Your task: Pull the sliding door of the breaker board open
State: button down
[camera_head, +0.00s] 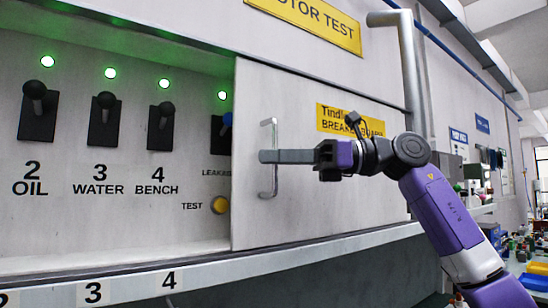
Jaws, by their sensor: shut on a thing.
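The breaker board's sliding door (300,215) is a grey-white panel with a yellow label on it. It covers the right part of the board, and its left edge partly covers the leakage switch. A vertical metal bar handle (274,184) stands near the door's left edge. My gripper (268,156) comes from the right and is shut on the handle at its middle height. The fingers hide the part of the bar between them. The open left part shows black switches, such as the one marked 4 BENCH (161,127).
Green lamps (164,84) glow above the switches. A yellow test button (220,205) sits just left of the door edge. A ledge with numbers (215,266) runs below the board. A grey pipe (410,70) stands at the right, behind my arm.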

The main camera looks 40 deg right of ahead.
jog(key=shift+r, duration=0.15)
jog(key=c, duration=1.5)
grip_release()
jog(key=shift+d, duration=0.1)
jog(key=b+v, duration=0.2)
jog(key=v, duration=0.5)
jog(key=shift+s+d, duration=0.2)
jog(key=shift+d, duration=0.05)
